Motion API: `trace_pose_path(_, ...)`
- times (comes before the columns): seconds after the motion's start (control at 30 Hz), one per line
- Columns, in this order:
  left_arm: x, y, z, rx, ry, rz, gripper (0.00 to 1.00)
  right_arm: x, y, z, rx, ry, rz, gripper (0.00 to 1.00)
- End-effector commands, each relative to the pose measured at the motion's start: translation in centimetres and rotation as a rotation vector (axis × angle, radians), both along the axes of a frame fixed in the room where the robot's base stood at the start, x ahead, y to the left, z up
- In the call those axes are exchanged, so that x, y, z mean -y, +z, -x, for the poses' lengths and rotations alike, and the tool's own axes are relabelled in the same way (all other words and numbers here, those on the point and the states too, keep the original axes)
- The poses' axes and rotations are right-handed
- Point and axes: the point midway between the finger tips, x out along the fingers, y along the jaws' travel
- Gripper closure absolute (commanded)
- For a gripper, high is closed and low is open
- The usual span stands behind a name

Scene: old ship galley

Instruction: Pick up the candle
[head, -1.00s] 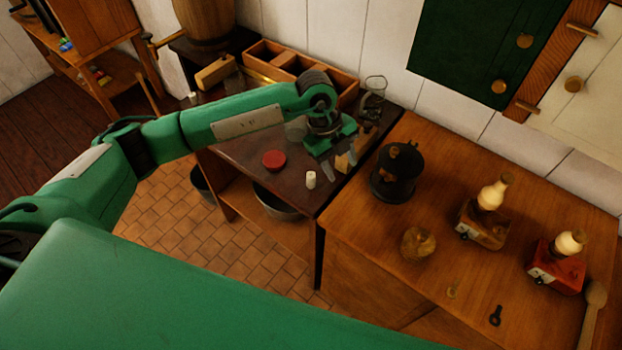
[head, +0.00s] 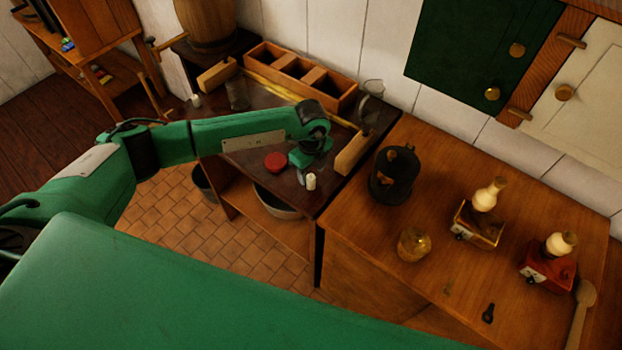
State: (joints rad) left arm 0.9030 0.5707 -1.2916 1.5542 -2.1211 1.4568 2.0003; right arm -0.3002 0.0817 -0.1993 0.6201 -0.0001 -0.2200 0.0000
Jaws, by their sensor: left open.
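A short white candle (head: 311,181) stands upright near the front right edge of the dark tabletop (head: 262,178). My left gripper (head: 304,176) points down right beside the candle, on its left side in the head view. Its jaws are open and one finger shows as a pale tip; the other is mostly hidden by the hand. I cannot tell whether a finger touches the candle. My right gripper is not in view.
A red round lid (head: 275,162) lies left of the hand. A wooden block (head: 352,153) and a glass pitcher (head: 370,100) stand to the right and behind. A divided wooden box (head: 300,75) is at the back. A black lantern-like pot (head: 393,175) stands on the adjoining counter.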

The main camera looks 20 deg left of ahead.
Motion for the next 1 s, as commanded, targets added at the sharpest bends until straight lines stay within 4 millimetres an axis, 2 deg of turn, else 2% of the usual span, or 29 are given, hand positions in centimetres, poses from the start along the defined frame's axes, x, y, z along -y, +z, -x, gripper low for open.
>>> trace_pose_path(0.1, 0.1, -1.1, 0.4, -0.003, 0.001, -0.001, 0.51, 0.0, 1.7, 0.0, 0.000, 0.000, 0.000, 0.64)
trace_pose_path(0.3, 0.1, -3.6, 0.4, -0.001, 0.000, 0.000, 0.51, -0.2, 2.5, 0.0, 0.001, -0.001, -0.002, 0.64)
trace_pose_path(0.6, 0.1, -4.3, 0.4, 0.000, -0.001, 0.000, 0.51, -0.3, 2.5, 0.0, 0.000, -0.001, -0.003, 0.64)
trace_pose_path(0.67, 0.1, -4.3, 0.4, 0.000, -0.001, 0.000, 0.61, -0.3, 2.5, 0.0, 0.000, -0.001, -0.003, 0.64)
trace_pose_path(0.8, 0.1, -4.3, 0.4, 0.000, 0.000, 0.000, 0.89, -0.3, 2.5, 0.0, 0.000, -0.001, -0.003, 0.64)
trace_pose_path(0.87, 0.1, -4.3, 0.4, 0.000, 0.000, 0.000, 0.99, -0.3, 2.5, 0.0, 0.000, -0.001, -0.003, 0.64)
trace_pose_path(1.0, 0.1, -4.3, 0.4, 0.000, 0.000, 0.000, 0.99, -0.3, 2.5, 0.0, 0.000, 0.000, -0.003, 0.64)
